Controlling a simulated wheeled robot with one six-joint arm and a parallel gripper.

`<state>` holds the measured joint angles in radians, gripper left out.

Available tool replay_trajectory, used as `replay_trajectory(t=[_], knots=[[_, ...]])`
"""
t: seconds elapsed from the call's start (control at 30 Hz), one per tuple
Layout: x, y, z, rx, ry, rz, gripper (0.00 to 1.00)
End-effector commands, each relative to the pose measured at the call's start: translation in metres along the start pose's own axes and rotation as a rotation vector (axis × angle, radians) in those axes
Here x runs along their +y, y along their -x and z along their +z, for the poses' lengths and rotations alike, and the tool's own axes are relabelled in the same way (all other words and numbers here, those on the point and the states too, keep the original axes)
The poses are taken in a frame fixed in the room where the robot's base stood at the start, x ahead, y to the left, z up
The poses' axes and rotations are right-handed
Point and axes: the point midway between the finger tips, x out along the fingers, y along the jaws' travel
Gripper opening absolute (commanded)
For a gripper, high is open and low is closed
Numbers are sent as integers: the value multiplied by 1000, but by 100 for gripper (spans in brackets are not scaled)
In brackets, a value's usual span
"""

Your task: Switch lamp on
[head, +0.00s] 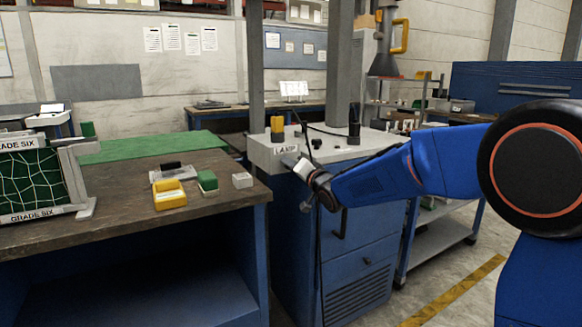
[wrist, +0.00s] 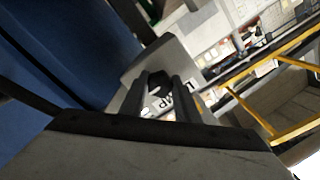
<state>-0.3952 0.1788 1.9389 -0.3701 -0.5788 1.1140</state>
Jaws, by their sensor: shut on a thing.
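The pale control top (head: 262,158) of a blue cabinet bears a white label reading LAMP (head: 284,150) on its front edge. The label shows, partly covered, in the wrist view (wrist: 186,98). My gripper (head: 293,161) is at that front edge, just by the label. In the wrist view its two dark fingers (wrist: 163,90) are close together around a small dark lamp switch (wrist: 155,88), shut on it. The switch is hidden in the head view. I cannot tell its position, nor whether a lamp is lit.
Black knobs (head: 316,143), a yellow-topped post (head: 277,128) and a black cylinder (head: 354,122) stand on the cabinet top. A dark cable hangs down the cabinet front. The wooden bench (head: 120,215) at left holds a yellow item (head: 169,195) and a green-topped block (head: 207,181).

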Motion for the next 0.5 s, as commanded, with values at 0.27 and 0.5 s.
replay_trajectory(t=[0.27,0.5], knots=[[2,0,1,-2,-2,3,6],[1,0,1,-1,-1,2,47]])
